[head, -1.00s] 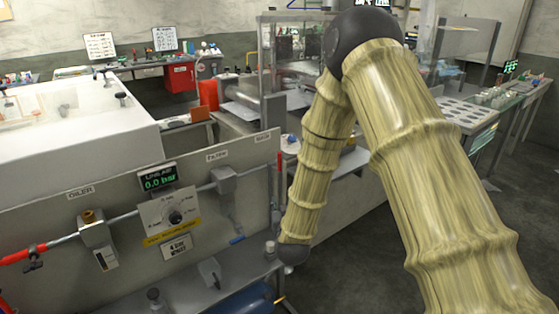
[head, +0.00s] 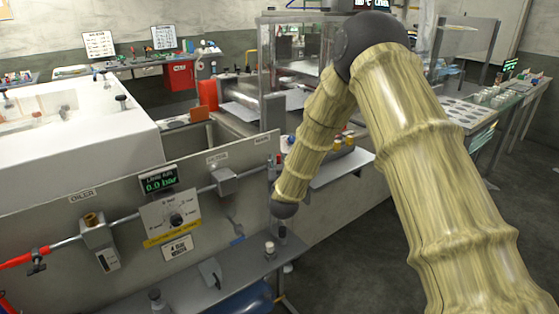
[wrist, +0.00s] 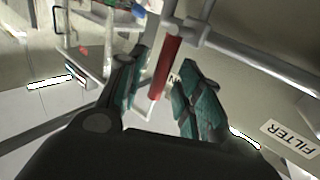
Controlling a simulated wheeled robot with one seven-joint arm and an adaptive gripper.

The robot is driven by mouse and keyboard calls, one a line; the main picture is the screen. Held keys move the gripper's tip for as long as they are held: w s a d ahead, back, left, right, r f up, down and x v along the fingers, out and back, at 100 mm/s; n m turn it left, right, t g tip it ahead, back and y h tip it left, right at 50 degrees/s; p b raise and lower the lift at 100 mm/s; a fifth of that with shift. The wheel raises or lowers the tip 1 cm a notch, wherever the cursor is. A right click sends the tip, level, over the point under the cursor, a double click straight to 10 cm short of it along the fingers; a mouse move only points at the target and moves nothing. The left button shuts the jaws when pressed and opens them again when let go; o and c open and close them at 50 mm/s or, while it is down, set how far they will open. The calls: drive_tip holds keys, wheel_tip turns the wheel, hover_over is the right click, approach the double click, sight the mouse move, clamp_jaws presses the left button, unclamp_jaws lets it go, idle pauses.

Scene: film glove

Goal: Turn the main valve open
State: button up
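The main valve seems to be the pipe fitting with the long red handle (wrist: 166,64) in the wrist view. The handle hangs from a grey pipe and is seen between my fingers, with space on both sides. My gripper (wrist: 163,78) is open, with teal pads on both fingers. I cannot tell how deep the handle sits between them. In the head view my arm reaches down to the right end of the grey panel (head: 120,215); the valve and fingers are hard to make out there. The line display (head: 158,182) reads 0.0 bar.
A grey shelf (head: 185,290) with small fittings lies below. The FILTER label (wrist: 290,136) shows in the wrist view. Open floor lies to the right.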

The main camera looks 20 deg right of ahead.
drive_tip(key=shift+w+d, duration=0.15)
drive_tip(key=shift+w, duration=0.55)
clamp_jaws()
drive_tip(key=shift+d, duration=0.15)
